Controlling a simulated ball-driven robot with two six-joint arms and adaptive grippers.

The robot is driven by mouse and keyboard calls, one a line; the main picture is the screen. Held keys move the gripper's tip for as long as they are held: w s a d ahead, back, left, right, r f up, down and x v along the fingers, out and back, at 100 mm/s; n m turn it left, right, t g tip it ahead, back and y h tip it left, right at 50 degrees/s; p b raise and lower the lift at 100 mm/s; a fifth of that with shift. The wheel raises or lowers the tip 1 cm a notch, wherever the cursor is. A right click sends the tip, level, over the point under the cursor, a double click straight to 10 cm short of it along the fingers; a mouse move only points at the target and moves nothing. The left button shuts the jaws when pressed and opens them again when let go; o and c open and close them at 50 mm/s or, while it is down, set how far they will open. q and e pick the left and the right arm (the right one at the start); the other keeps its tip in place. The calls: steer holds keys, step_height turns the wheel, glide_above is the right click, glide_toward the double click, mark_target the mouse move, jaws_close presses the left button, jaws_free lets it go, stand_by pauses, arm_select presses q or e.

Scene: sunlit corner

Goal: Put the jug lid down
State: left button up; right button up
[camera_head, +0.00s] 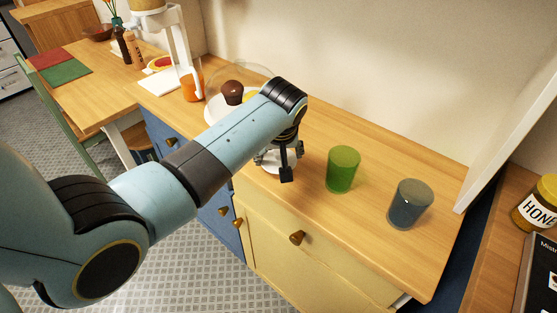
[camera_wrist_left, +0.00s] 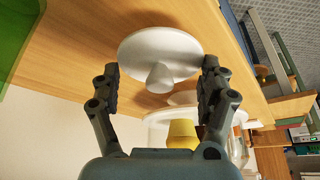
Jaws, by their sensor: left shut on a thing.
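The jug lid (camera_wrist_left: 150,45) is a white round disc with a small pointed knob, between the two fingers of my left gripper (camera_wrist_left: 160,85) in the left wrist view. The gripper is shut on it, with a finger at either side. In the head view the lid (camera_head: 278,166) shows as a white patch under my left gripper (camera_head: 280,163), low over the front part of the wooden counter (camera_head: 310,215). I cannot tell whether it touches the wood. My left forearm hides part of the counter. I cannot make out the jug. My right gripper is not in view.
A green glass (camera_head: 343,170) and a blue-grey glass (camera_head: 409,204) stand to the right of the gripper. Behind it a brown muffin (camera_head: 232,92) sits on a white plate (camera_head: 216,112). An orange object (camera_head: 193,86) stands further left. Bare counter lies between gripper and green glass.

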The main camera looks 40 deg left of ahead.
arm_select(q)
step_height(320, 180, down, 2)
steer(key=shift+s+b, duration=0.15)
steer(key=shift+b, duration=0.4)
steer(key=shift+a+f, duration=0.15)
steer(key=shift+f, duration=0.2)
steer(key=shift+r, duration=0.15)
steer(key=o, duration=1)
steer(key=shift+f, duration=0.2)
steer(key=shift+r, duration=0.35)
steer(key=v, duration=1)
steer(key=shift+r, duration=0.4)
steer(key=shift+s+d+r, duration=0.1)
steer(key=shift+d+r, duration=0.15)
steer(key=shift+r, duration=0.15)
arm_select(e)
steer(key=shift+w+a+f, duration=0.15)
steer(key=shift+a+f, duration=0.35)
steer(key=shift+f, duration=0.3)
